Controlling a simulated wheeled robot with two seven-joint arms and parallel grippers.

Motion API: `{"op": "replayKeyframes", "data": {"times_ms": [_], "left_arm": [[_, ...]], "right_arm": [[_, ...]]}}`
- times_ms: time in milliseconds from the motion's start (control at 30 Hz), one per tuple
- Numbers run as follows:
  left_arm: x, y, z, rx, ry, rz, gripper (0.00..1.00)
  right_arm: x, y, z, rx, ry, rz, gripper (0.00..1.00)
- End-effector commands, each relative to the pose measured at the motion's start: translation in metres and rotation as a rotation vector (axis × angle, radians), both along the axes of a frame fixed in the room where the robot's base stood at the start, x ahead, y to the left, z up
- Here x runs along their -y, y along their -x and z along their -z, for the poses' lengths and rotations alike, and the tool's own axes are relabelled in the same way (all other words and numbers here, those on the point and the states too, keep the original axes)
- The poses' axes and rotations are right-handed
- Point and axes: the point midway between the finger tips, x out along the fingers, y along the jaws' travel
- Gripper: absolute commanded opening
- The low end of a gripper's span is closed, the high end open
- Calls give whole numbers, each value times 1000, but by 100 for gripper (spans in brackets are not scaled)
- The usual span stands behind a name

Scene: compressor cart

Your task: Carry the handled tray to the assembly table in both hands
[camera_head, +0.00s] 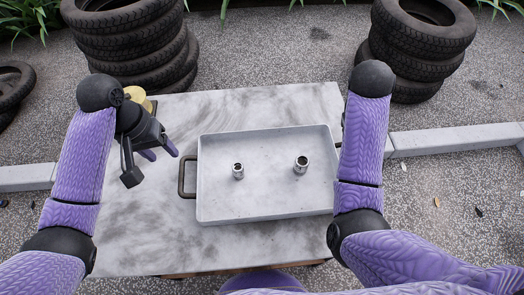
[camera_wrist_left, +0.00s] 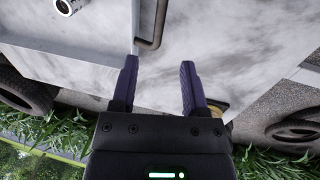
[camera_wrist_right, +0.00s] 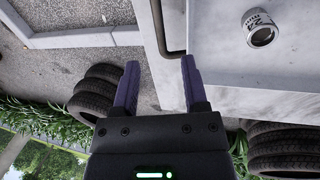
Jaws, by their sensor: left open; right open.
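The pale grey handled tray (camera_head: 265,205) lies flat on a marble-topped table (camera_head: 150,235). Its left handle (camera_head: 182,178) is a dark bar; the right handle is hidden by my right arm in the head view but shows in the right wrist view (camera_wrist_right: 158,25). My left gripper (camera_head: 158,155) is open and empty, up and left of the left handle. In the left wrist view that handle (camera_wrist_left: 152,38) lies beyond the fingertips. My right gripper (camera_wrist_right: 159,70) is open, with the right handle between its fingers' lines; whether they touch is unclear.
Two metal sockets, one left (camera_head: 238,171) and one right (camera_head: 301,165), stand in the tray. A yellow round object (camera_head: 138,97) is partly hidden behind my left gripper. Tyre stacks (camera_head: 135,45) (camera_head: 420,45) and pale kerbs (camera_head: 455,138) lie beyond the table.

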Motion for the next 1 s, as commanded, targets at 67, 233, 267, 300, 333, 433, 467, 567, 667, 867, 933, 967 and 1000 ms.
{"op": "replayKeyframes", "data": {"times_ms": [67,233,267,300,333,433,467,567,667,867,933,967,1000], "left_arm": [[1,0,-1,0,-2,1,58],[0,0,-1,0,-1,0,58],[1,0,-1,0,-1,0,58],[1,0,1,-1,-1,0,58],[1,0,3,-1,0,-1,58],[3,1,15,-3,0,-1,58],[4,1,20,-4,-1,-1,58],[8,1,40,-5,-1,-2,58],[11,1,59,-4,-1,-1,58],[16,0,87,-1,-1,-1,58],[17,0,93,0,-2,-1,58],[18,0,94,0,-2,-1,58],[18,0,96,0,-2,0,58]], "right_arm": [[-2,0,-1,0,-8,0,57],[-1,0,-1,0,-5,-1,57],[-1,0,-1,-1,-5,-1,57],[-1,0,1,-1,-5,-1,57],[0,0,3,-1,-4,-1,57],[2,0,15,-3,-3,-1,57],[3,1,20,-5,-3,-1,57],[8,1,40,-4,-4,-1,57],[12,1,59,-5,-4,-1,57],[18,0,87,-3,-3,0,57],[19,0,92,-2,-3,-1,57],[20,0,94,-2,-3,-1,57],[20,0,95,-1,-3,-1,57]]}}
